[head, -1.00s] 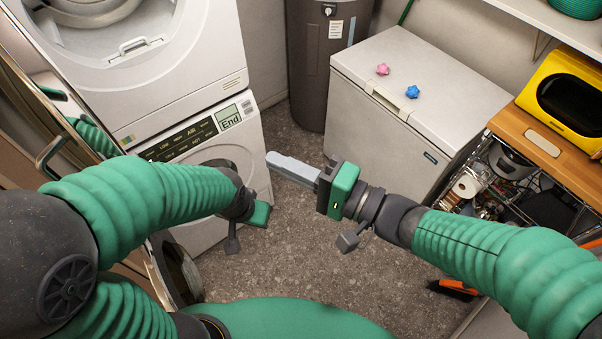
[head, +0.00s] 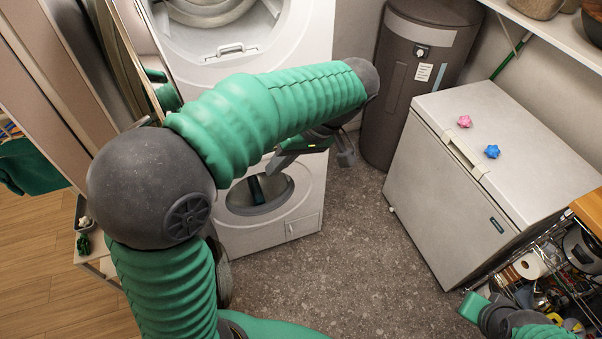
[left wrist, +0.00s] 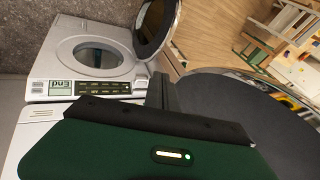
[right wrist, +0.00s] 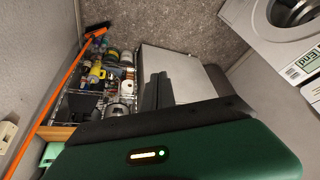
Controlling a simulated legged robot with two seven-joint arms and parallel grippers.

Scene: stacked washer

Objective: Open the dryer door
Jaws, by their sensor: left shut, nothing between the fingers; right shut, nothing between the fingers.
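The white dryer (head: 310,55) is the upper machine in the head view, partly cut off at the top. Its round drum opening shows uncovered. A glossy upright panel (head: 125,50) left of it looks like its door swung out to the left. In the left wrist view a large dark disc with a shiny rim (left wrist: 245,100), apparently this door, is close beside my left gripper (left wrist: 160,92), whose fingers are shut and empty. In the head view that gripper (head: 282,163) is in front of the lower washer, partly behind my arm. My right gripper (right wrist: 158,92) is shut and empty, low at the right.
The washer (head: 300,205) stands below; its round door (left wrist: 155,25) is open in the left wrist view. A white chest (head: 450,190), a brown tank (head: 415,75) and a wire rack (right wrist: 95,85) stand to the right. The floor (head: 350,260) between is clear.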

